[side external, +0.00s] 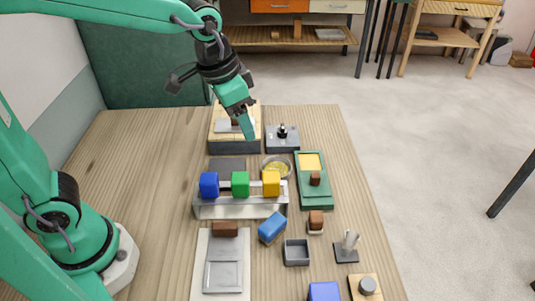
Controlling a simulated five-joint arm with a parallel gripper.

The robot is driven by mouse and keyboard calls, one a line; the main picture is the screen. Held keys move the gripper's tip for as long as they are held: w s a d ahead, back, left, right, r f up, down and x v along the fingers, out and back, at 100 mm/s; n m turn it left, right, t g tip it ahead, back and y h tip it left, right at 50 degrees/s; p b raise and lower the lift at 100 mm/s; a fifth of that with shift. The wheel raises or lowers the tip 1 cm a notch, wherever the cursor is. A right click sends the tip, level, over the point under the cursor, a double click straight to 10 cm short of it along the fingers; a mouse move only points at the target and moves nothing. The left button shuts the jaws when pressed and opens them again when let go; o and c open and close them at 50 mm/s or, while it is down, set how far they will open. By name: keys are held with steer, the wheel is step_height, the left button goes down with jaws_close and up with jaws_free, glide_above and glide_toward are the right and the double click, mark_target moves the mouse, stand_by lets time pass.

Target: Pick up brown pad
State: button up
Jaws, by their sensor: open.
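My gripper (246,126) points down at the back of the table, in front of a light wooden board (215,137) with a pale plate on it. Its fingers are open and I see nothing held in them. A small brown piece (235,121) shows on that board, partly hidden by the gripper. Other brown pieces are a flat block (224,229) at the top of a pale board (201,265), a brown-topped piece (316,219) on the table, and a small block (315,179) on a green tray (325,199). I cannot tell which is the brown pad.
A metal rack (240,208) carries blue, green and yellow blocks mid-table. A blue block (272,228), a grey open box (296,252) and a dark stand (346,252) are in front. A grey box with a black knob (282,139) stands beside the gripper.

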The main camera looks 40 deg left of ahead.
steer(key=w+d+f+m+g, duration=0.1)
steer(key=w+d+f+m, duration=0.1)
steer(key=w+d+f, duration=0.5)
steer(key=m+g, duration=0.2)
steer(key=m, duration=0.1)
glide_above(319, 216)
steer(key=shift+y, duration=0.4)
step_height(319, 216, down, 8)
steer(key=shift+w+r, duration=0.1)
steer(key=shift+r, duration=0.1)
steer(key=shift+f, duration=3.9)
steer(key=c, duration=1.1)
steer(key=shift+r, duration=0.15)
steer(key=shift+r, duration=0.55)
steer(key=r, duration=0.3)
steer(key=shift+s+d+r, duration=0.15)
steer(key=shift+s, duration=0.25)
steer(key=s+d+r, duration=0.1)
steer(key=s+r, duration=0.1)
steer(key=s, duration=0.1)
steer(key=s+d+r, duration=0.2)
steer(key=s, duration=0.1)
steer(key=s+d+r, duration=0.1)
steer(key=s+r, duration=0.1)
steer(key=s, duration=0.2)
steer(key=shift+d+r, duration=0.15)
steer(key=shift+d, duration=0.1)
